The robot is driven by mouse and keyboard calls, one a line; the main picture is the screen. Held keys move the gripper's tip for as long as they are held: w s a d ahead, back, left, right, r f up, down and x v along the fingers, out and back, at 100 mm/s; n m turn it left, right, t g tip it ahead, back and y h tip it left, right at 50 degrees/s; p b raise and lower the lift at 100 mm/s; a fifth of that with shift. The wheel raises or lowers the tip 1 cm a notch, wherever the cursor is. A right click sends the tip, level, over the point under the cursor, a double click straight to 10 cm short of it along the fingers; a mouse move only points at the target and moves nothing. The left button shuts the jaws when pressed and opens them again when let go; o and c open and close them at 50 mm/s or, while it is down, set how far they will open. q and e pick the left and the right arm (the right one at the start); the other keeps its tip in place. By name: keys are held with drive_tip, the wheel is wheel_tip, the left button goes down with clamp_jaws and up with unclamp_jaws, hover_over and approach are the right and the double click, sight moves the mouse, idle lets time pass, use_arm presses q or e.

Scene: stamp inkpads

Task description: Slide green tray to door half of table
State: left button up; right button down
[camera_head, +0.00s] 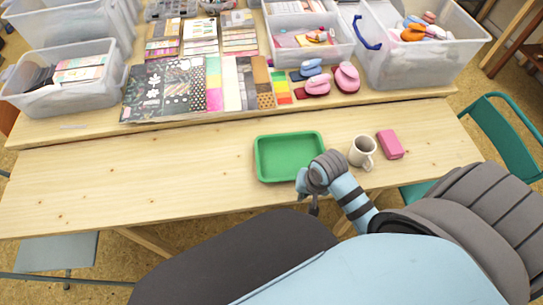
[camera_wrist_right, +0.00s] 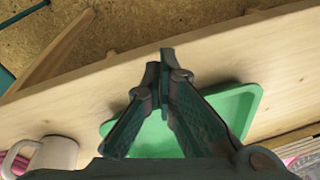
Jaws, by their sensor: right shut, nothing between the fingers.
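The green tray (camera_head: 288,178) lies flat on the front table, a little right of the middle, and looks empty. It also shows in the right wrist view (camera_wrist_right: 232,108), partly hidden behind the fingers. My right gripper (camera_head: 313,208) is at the tray's near right corner, pointing down near the table's front edge. In the right wrist view its fingertips (camera_wrist_right: 163,70) meet with nothing between them, just past the tray's near rim. I cannot tell whether they touch the tray. My left gripper is not in view.
A white mug (camera_head: 362,152) and a pink block (camera_head: 391,144) stand right of the tray. Behind is a raised shelf with papers (camera_head: 180,88), stamps (camera_head: 317,86) and clear bins (camera_head: 415,60). The table left of the tray (camera_head: 130,180) is clear. A green chair (camera_head: 505,130) is at right.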

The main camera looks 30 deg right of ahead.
sight(281, 163)
drive_tip(key=w+d+r+m+g+y, duration=0.1)
drive_tip(key=w+d+r+m, duration=0.1)
drive_tip(key=w+r+m, duration=0.35)
drive_tip(key=w+d+r+m+y, duration=0.1)
drive_tip(key=w+d+r+m, duration=0.15)
drive_tip(key=w+m, duration=0.55)
drive_tip(key=shift+m+g, duration=0.3)
drive_tip(key=shift+m, duration=0.35)
drive_tip(key=b+x, duration=0.1)
drive_tip(key=x, duration=0.2)
drive_tip(key=b+x, duration=0.1)
drive_tip(key=x, duration=0.3)
drive_tip(key=a+b+x, duration=0.1)
drive_tip(key=b+x, duration=0.1)
drive_tip(key=x, duration=0.1)
drive_tip(key=shift+s+a, duration=0.1)
drive_tip(key=shift+s, duration=0.2)
drive_tip(key=a, duration=0.1)
drive_tip(key=w+a, duration=0.1)
drive_tip(key=shift+a+r, duration=0.2)
drive_tip(key=shift+a, duration=0.1)
drive_tip(key=shift+w+a, duration=0.15)
drive_tip(key=shift+a, duration=0.45)
drive_tip(key=shift+r, duration=0.1)
